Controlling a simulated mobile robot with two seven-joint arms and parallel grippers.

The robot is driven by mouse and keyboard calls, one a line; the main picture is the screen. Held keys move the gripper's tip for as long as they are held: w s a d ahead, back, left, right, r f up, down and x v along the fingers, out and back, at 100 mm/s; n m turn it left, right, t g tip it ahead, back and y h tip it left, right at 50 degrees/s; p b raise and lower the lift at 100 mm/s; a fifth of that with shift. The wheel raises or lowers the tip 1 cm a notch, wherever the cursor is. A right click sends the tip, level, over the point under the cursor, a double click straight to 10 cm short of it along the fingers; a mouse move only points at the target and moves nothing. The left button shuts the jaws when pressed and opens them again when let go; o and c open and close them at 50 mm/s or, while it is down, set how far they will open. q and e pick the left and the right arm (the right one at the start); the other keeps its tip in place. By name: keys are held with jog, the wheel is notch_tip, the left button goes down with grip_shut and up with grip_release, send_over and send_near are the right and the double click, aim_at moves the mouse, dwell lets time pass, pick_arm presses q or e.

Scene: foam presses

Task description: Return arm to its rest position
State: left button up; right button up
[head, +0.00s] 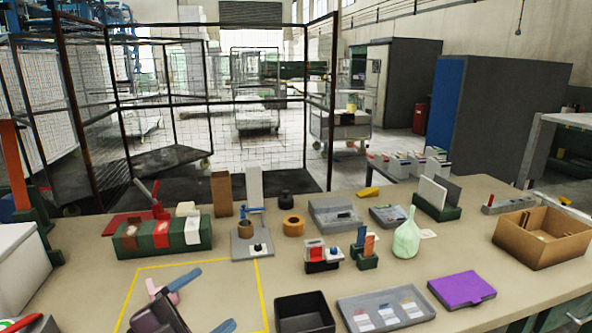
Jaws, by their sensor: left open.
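My left gripper (215,297) is at the bottom left of the head view, over the yellow-outlined area of the table (395,272). Its dark body comes in from the bottom edge, and its two blue fingers stand apart with nothing seen between them. A small pink part shows beside the upper finger; I cannot tell what it belongs to. My right gripper is not in view.
A green box (125,243) with several packets and a grey press-like device (250,247) stand behind the gripper. To the right are a black bin (305,313), a grey tray (400,322), a purple case (462,289), a pale green bottle (407,238) and a cardboard box (520,249).

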pick_arm(q)
jog(key=s+a+f+n+y, duration=0.1)
jog(key=a+f+n+y, duration=0.3)
jog(key=n+y, duration=0.2)
jog(key=s+a+f+n+t+y, duration=0.1)
jog(key=a+f+n+y, duration=0.3)
jog(key=a+n+y, duration=0.1)
jog(key=s+a+f+n+t+y, duration=0.1)
jog(key=s+a+f+n+y, duration=0.1)
jog(key=a+f+n+y, duration=0.2)
jog(key=shift+a+n+y, duration=0.2)
jog(key=shift+n+y, duration=0.7)
jog(key=shift+y, duration=0.05)
jog(key=shift+a+n+y, duration=0.15)
jog(key=shift+n+y, duration=0.75)
jog(key=shift+y, duration=0.05)
jog(key=s+f+n+g+h, duration=0.1)
jog(key=s+f+g, duration=0.5)
jog(key=s, duration=0.4)
jog(key=s+f+n+g, duration=0.1)
jog(key=s+f+g, duration=0.5)
jog(key=s, duration=0.4)
jog(key=w+f+t, duration=0.7)
jog(key=f+t, duration=0.1)
jog(key=f, duration=0.2)
jog(key=shift+w+h, duration=0.3)
